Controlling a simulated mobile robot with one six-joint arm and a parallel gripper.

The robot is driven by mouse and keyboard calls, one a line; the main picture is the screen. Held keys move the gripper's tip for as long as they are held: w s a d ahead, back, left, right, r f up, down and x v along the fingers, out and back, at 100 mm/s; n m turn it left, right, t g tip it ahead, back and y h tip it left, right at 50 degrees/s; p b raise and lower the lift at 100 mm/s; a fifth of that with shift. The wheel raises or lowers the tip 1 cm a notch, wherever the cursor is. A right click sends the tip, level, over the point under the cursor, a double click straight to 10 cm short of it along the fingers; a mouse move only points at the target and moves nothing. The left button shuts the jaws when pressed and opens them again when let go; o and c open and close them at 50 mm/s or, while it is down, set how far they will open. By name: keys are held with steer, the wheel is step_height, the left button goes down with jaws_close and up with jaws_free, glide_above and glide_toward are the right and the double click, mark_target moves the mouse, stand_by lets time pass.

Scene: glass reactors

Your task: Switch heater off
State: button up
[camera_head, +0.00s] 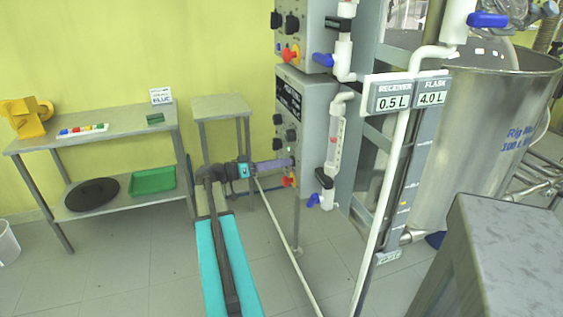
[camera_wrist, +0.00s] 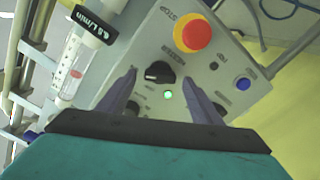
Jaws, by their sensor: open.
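A grey control box (camera_head: 305,120) is mounted on the frame in the head view. Its panel fills much of the wrist view (camera_wrist: 222,62). A black rotary knob (camera_wrist: 159,72) sits on that panel, with a lit green lamp (camera_wrist: 168,95) close by. My gripper (camera_head: 290,163) reaches the lower panel from the left. In the wrist view my gripper (camera_wrist: 161,80) is open, its two fingers on either side of the knob. I cannot tell whether they touch it. The gripper hides the knob in the head view. I cannot read which label belongs to the knob.
A red stop button (camera_wrist: 193,35) on a yellow base and a blue button (camera_wrist: 243,84) are near the fingers. A flowmeter tube (camera_wrist: 76,65) stands beside the panel. A second control box (camera_head: 303,35) is above. A steel shelf table (camera_head: 100,138) stands left.

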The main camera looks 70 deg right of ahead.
steer(key=shift+s+d, duration=0.35)
steer(key=shift+s, duration=0.05)
